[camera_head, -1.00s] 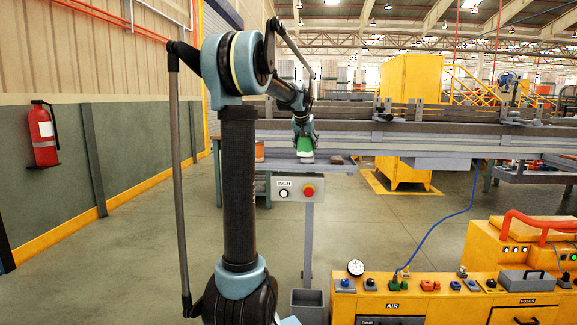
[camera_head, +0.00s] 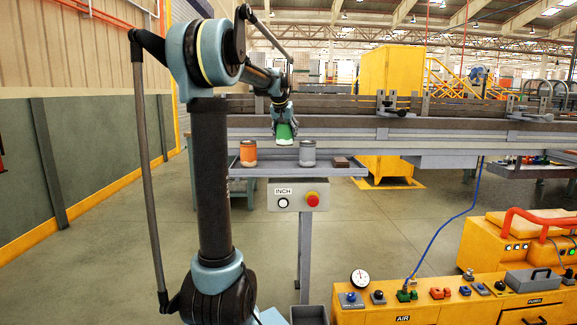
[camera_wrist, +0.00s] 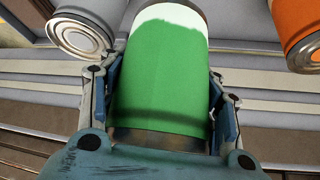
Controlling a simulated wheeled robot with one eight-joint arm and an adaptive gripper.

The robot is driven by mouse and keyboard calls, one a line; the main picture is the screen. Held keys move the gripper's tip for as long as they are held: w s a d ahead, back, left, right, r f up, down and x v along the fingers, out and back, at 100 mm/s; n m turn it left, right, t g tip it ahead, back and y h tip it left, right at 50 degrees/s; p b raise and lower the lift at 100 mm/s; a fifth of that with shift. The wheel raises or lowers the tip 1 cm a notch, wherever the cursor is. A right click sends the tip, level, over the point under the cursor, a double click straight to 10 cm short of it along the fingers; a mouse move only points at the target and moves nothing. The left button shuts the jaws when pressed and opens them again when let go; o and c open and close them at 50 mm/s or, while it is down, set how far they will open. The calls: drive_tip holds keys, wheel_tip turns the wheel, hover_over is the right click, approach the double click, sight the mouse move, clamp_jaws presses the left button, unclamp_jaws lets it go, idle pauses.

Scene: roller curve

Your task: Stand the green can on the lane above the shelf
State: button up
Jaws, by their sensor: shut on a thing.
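The green can (camera_head: 284,133), green with a white band at its lower end, is in my gripper (camera_head: 283,118). In the wrist view the two fingers of my gripper (camera_wrist: 158,105) close on either side of the green can (camera_wrist: 160,75). It hangs slightly tilted, apparently clear of the shelf (camera_head: 270,171), between the orange and grey cans in the head view. The lane (camera_head: 345,123) is the long grey conveyor rail above and behind the shelf. The can's contact with anything behind it is hidden.
An orange can (camera_head: 248,153) and a grey can (camera_head: 307,153) stand on the shelf, either side of the held can. A small brown block (camera_head: 341,162) lies at the shelf's right. A control box (camera_head: 297,195) with a red button is below. Clamps (camera_head: 393,103) stand along the lane.

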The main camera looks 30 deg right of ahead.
sight(281, 137)
drive_tip(key=f, duration=0.5)
drive_tip(key=shift+w+a, duration=0.15)
drive_tip(key=shift+w, duration=0.05)
drive_tip(key=shift+f, duration=2.35)
drive_tip(key=o, duration=1.1)
drive_tip(key=shift+o, duration=0.2)
drive_tip(key=shift+r, duration=0.1)
drive_tip(key=v, duration=1.2)
